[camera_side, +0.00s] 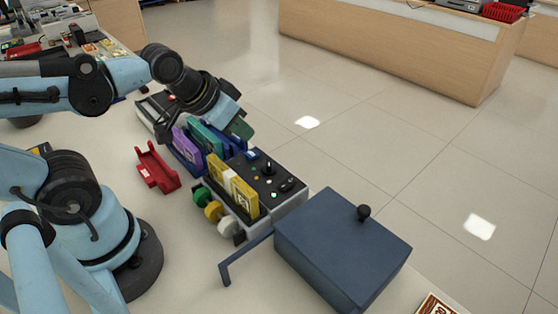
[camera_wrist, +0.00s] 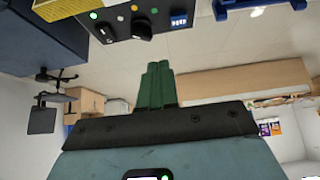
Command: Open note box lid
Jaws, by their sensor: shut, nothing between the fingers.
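The dark blue note box (camera_side: 335,245) stands on the counter at the lower right of the side view. Its lid (camera_side: 340,222) is flat and shut, with a round black knob (camera_side: 364,212) near the far edge. My gripper (camera_side: 243,128) is up and left of the box, apart from it, above the row of coloured holders. Its green fingers are together and empty, which also shows in the wrist view (camera_wrist: 156,82). A dark blue surface at the upper left of the wrist view (camera_wrist: 40,35) looks like part of the box.
A black control panel (camera_side: 270,178) with knobs and lights stands between my gripper and the box. Yellow (camera_side: 243,195) and purple (camera_side: 187,148) upright pieces line its left side. A red holder (camera_side: 156,167) lies farther left. A thin dark blue bracket (camera_side: 240,259) reaches left beside the box.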

